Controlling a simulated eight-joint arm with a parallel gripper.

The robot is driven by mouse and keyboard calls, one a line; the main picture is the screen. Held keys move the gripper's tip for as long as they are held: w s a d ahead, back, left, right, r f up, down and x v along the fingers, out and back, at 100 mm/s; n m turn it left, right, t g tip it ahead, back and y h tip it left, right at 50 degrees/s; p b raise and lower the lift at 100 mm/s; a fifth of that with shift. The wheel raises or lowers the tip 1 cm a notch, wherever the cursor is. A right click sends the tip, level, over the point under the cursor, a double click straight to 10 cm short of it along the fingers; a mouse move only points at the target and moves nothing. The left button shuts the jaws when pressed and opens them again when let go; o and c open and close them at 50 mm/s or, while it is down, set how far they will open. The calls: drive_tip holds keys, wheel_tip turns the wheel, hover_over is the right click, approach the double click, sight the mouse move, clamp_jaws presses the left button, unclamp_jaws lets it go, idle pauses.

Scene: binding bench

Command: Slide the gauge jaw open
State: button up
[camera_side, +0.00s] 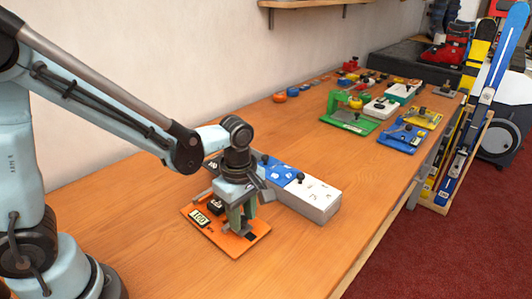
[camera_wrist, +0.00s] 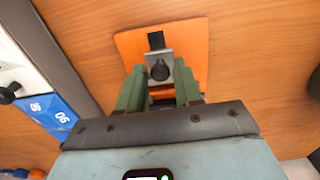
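The gauge's orange base plate (camera_side: 258,229) lies on the bench under my gripper, with a numbered label and a dark block (camera_side: 216,205) at its left. It also shows in the wrist view (camera_wrist: 197,45). My gripper (camera_side: 241,224) points down with two green fingers. In the wrist view its fingertips (camera_wrist: 158,76) stand apart, one on each side of the knob, with gaps visible. The jaw's lower part is hidden from the side.
A long box with a blue top section (camera_side: 279,173) and a white end (camera_side: 315,199) stands close behind the orange plate. A green fixture (camera_side: 350,121) and a blue plate (camera_side: 402,138) lie farther along the bench. Bare wood lies in front of the plate.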

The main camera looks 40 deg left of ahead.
wheel_tip(320, 180, up, 10)
idle(1.1)
